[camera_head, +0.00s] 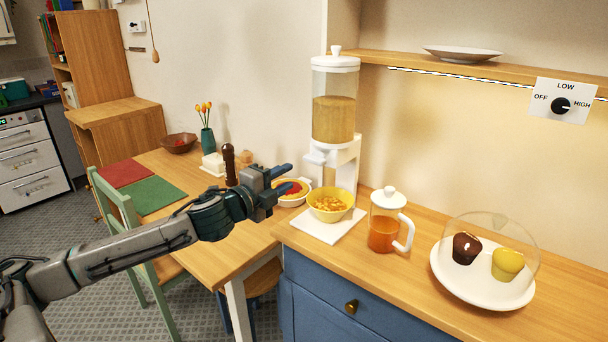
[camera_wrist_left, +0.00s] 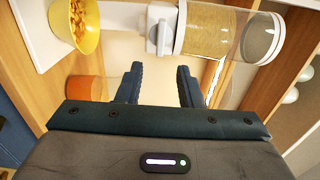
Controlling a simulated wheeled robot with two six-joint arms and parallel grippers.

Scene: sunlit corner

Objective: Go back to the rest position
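My left gripper (camera_head: 283,181) is held out above the table, just left of the yellow bowl. In the left wrist view its two fingers (camera_wrist_left: 160,84) stand apart with nothing between them, so it is open and empty. The yellow bowl (camera_head: 331,207) holds cereal and stands on a white base under the cereal dispenser (camera_head: 334,120). The dispenser also shows in the left wrist view (camera_wrist_left: 215,32). My right gripper is in neither view.
A jug (camera_head: 387,222) of orange drink and a white plate (camera_head: 457,287) with two muffins under a clear dome stand on the counter. On the table behind my gripper are a pie dish (camera_head: 291,201), a pepper mill (camera_head: 229,165) and a vase (camera_head: 207,140). A green chair (camera_head: 113,210) stands beside the table.

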